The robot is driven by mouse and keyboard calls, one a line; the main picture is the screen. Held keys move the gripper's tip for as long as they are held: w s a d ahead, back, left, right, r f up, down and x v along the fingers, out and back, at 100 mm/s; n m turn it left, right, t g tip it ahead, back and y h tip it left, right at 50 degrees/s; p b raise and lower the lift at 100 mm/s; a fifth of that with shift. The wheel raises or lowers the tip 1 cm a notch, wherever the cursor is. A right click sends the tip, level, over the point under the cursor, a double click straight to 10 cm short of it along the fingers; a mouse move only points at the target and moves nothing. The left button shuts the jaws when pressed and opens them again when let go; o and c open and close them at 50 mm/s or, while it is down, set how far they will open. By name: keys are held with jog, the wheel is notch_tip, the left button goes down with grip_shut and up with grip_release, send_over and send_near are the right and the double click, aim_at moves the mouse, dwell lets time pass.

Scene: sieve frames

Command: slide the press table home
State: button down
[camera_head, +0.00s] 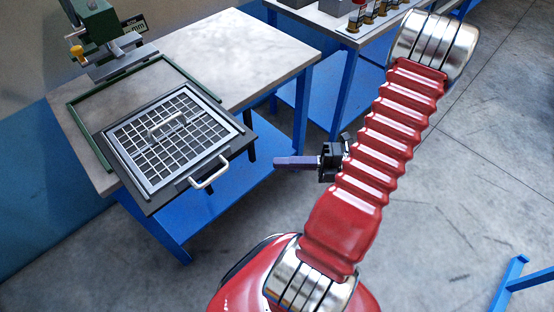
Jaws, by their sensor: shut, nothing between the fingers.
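The press table (232,137) is a dark flat plate with a pale bar handle (209,172) on its near edge. It sticks out past the near edge of the workbench. A square metal sieve frame (126,167) with a grid and a small handle in its middle lies on it. The green press (103,28) stands behind, at the back of the bench. My gripper (280,163) is shut and empty, in the air right of the pale handle and apart from it. My red arm hides part of its mount.
A green rail frame (79,137) lies on the workbench around the plate's far part. The bench top (240,45) right of it is clear. A second blue-legged bench (322,20) with several small items stands at the back. Floor between is open.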

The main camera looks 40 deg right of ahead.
aim_at(229, 153)
jog(key=shift+w+d+x, duration=0.35)
jog(key=shift+x, duration=1.55)
jog(key=shift+w+d+x, duration=0.3)
jog(key=shift+x, duration=1.6)
jog(key=shift+w+d+x, duration=0.35)
jog(key=shift+x, duration=1.6)
jog(key=shift+w+d, duration=0.1)
